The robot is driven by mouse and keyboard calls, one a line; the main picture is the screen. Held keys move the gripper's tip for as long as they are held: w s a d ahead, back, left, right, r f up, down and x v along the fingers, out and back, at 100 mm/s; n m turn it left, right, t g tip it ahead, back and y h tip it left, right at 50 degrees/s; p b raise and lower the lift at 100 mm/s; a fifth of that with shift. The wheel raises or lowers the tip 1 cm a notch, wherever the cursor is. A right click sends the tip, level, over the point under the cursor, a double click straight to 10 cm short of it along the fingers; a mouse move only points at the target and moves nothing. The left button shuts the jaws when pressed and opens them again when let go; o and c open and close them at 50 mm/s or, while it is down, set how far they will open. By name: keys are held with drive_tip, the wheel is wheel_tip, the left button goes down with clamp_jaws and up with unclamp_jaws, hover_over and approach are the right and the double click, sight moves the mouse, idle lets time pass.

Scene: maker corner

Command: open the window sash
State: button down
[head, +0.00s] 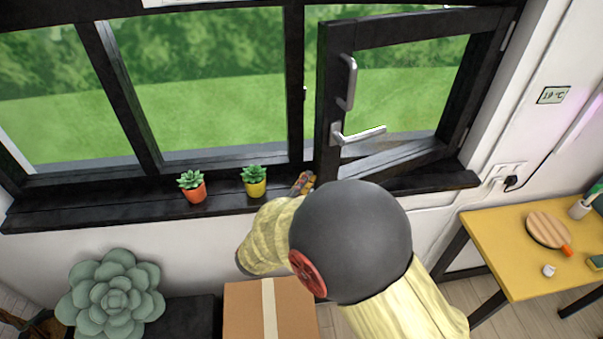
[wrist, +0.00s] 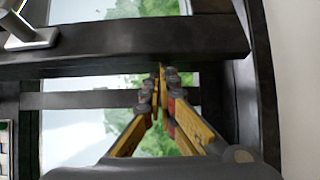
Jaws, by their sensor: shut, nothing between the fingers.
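The window sash (head: 330,105) is a black-framed pane at the right of the window. It stands ajar, swung into the room, with its hinge side at the right. It carries a grey lever handle (head: 358,134) and an upright grey handle (head: 347,82) above it. My gripper (head: 303,183) is low beside the sash's free left edge, over the sill, partly hidden by my arm. In the wrist view my gripper (wrist: 160,76) is shut and empty, its tips close to a dark frame bar (wrist: 140,45). I cannot tell whether they touch it.
An orange-potted succulent (head: 194,190) and a yellow-potted one (head: 255,186) stand on the black sill (head: 100,212), left of my gripper. A cardboard box (head: 245,305) and a large succulent (head: 110,295) are below. A yellow table (head: 500,240) stands at right.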

drive_tip(key=s+d+b, duration=0.1)
drive_tip(key=s+d, duration=0.2)
drive_tip(key=s, duration=0.3)
drive_tip(key=shift+s+d, duration=0.25)
drive_tip(key=shift+d, duration=0.15)
drive_tip(key=w+a+b, duration=0.3)
drive_tip(key=d+v, duration=0.1)
drive_tip(key=v, duration=0.8)
drive_tip(key=shift+s+d+p, duration=0.2)
drive_tip(key=shift+s+p, duration=0.2)
drive_tip(key=shift+s, duration=0.15)
drive_tip(key=shift+f, duration=0.1)
